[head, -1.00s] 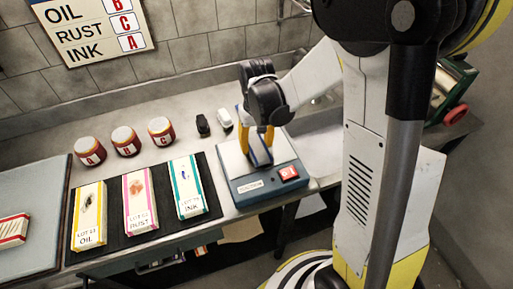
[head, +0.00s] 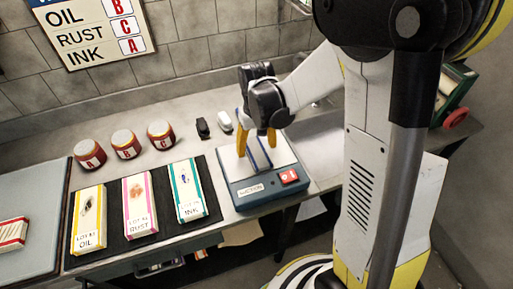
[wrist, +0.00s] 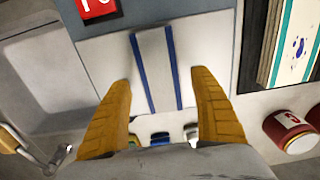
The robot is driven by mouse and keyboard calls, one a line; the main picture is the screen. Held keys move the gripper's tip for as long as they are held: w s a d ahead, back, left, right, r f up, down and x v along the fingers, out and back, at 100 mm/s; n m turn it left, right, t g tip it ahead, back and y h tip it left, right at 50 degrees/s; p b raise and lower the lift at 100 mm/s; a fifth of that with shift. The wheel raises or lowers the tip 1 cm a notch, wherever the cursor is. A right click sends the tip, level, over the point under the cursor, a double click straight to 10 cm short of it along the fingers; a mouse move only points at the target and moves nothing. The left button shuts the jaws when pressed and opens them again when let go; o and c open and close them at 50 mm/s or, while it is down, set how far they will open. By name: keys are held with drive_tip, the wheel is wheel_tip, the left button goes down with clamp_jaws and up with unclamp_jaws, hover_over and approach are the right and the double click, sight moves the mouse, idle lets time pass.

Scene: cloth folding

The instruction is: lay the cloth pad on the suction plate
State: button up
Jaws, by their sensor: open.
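The cloth pad (wrist: 158,70), white with two blue stripes, lies on the pale top of the suction plate (wrist: 207,45) in the wrist view. In the head view, the pad (head: 259,157) is partly hidden by my gripper, and the plate is the blue-grey box (head: 262,190) with a red switch. My gripper (head: 256,147) is low over the plate. Its yellow fingers are open, one on each side of the pad, with visible gaps in the wrist view (wrist: 161,80).
Left of the plate, a black mat (head: 110,235) holds the oil (head: 89,218), rust (head: 139,205) and ink (head: 187,190) swatches. Lettered red jars (head: 124,144) stand behind it. A black (head: 203,128) and a white (head: 225,122) small item lie behind the plate. A sink basin is to the right.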

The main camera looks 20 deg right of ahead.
sight(257, 151)
wheel_tip(257, 151, up, 11)
drive_tip(key=p, duration=0.3)
drive_tip(key=s+r+t, duration=0.7)
drive_tip(key=s+r, duration=0.2)
drive_tip(key=s, duration=0.4)
